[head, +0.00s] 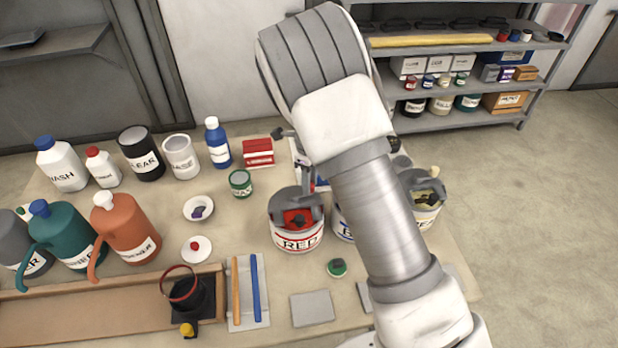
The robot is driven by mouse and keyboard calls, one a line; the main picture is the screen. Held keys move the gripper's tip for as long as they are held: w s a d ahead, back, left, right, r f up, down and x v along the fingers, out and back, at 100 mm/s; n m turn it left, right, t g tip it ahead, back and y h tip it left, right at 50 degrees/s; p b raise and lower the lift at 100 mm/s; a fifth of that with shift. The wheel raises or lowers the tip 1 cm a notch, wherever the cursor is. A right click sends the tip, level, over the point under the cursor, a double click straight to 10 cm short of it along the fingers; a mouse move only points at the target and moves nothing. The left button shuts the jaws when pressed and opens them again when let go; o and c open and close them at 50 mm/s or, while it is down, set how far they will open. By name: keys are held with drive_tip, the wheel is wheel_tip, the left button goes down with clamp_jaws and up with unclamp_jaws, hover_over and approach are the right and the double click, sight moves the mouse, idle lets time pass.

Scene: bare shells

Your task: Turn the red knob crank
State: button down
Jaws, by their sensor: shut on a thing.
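No crank with a red knob can be clearly made out in the head view. A white can labelled RED (298,239) stands on the table with a grey fitting (309,202) on top and red inside its opening; I cannot tell whether the fitting has a crank. A small white disc with a red knob-like spot (196,246) lies left of it.
A blue-labelled can (343,222) and a can with a yellow opening (425,212) stand right of the RED can, partly covered. Bottles and jugs (133,229) crowd the left. A wooden tray (90,313) lies in front. Shelves (465,122) stand behind; floor at right is clear.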

idle(0.5)
drive_tip(key=c, duration=0.6)
unclamp_jaws()
wheel_tip(320, 180, up, 18)
drive_tip(key=shift+f, duration=0.25)
